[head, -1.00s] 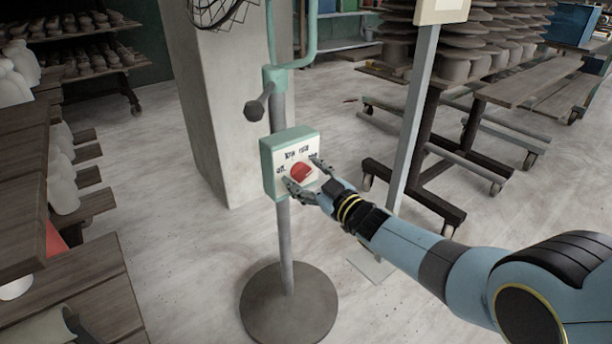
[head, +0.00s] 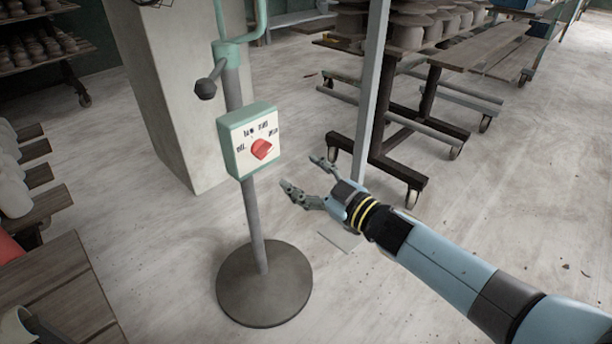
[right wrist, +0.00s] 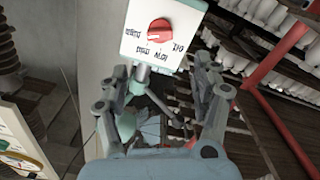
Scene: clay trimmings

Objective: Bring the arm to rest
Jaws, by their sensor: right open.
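My right gripper (head: 304,178) is open and empty, in the air to the right of and a little below the control box (head: 252,140). A clear gap lies between its fingers and the box. The box is green with a pale face, printed labels and a red knob (head: 262,149). In the right wrist view the box face (right wrist: 140,45) and its red knob (right wrist: 159,31) show beyond the two spread fingers (right wrist: 165,85). My left gripper is not in view.
The box is on a grey stand pole (head: 255,225) with a round dark base (head: 265,284). A concrete pillar (head: 165,100) stands behind it. Wheeled wooden racks (head: 425,110) with pottery are at the back right. Wooden shelves (head: 55,290) are at the left. Open floor lies between.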

